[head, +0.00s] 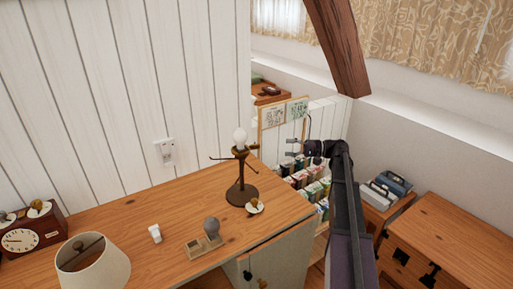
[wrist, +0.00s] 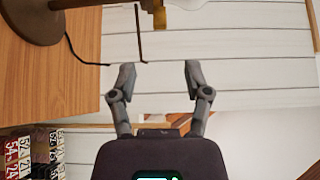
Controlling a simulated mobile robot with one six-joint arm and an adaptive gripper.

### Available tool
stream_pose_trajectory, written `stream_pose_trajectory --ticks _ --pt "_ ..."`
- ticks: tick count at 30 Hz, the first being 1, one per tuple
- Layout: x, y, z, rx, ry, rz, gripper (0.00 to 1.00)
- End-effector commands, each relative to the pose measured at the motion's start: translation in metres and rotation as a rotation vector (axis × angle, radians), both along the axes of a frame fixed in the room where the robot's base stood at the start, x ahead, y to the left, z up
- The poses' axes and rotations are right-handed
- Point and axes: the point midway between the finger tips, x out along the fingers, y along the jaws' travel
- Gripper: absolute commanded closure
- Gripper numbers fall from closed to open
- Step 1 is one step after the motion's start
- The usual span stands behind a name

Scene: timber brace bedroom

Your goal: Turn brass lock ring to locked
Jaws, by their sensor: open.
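A dark lamp stand (head: 241,185) stands upright near the desk's right end, with a white bulb (head: 240,136) on top. A brass-coloured fitting (head: 240,151) sits just below the bulb; it looks like the lock ring, but its mark or turn position is too small to read. In the wrist view the lamp lies sideways across the top, with the brass fitting (wrist: 176,18) partly cut off. My gripper (head: 291,148) is open and empty, to the right of the lamp and apart from it. Its fingers (wrist: 160,70) point toward the fitting in the wrist view.
Thin dark rods (wrist: 140,34) stick out beside the fitting. A plank wall (head: 120,90) stands behind.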

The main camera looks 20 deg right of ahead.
Motion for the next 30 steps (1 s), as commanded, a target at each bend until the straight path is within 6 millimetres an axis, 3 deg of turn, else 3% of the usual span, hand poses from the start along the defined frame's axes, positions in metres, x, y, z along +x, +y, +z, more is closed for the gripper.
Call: stream_pose_trajectory --ticks 21,30 --pt "0.031 0.096 0.0 0.0 0.0 0.002 0.37" --pt "0.039 0.118 0.0 0.0 0.0 0.0 0.37"
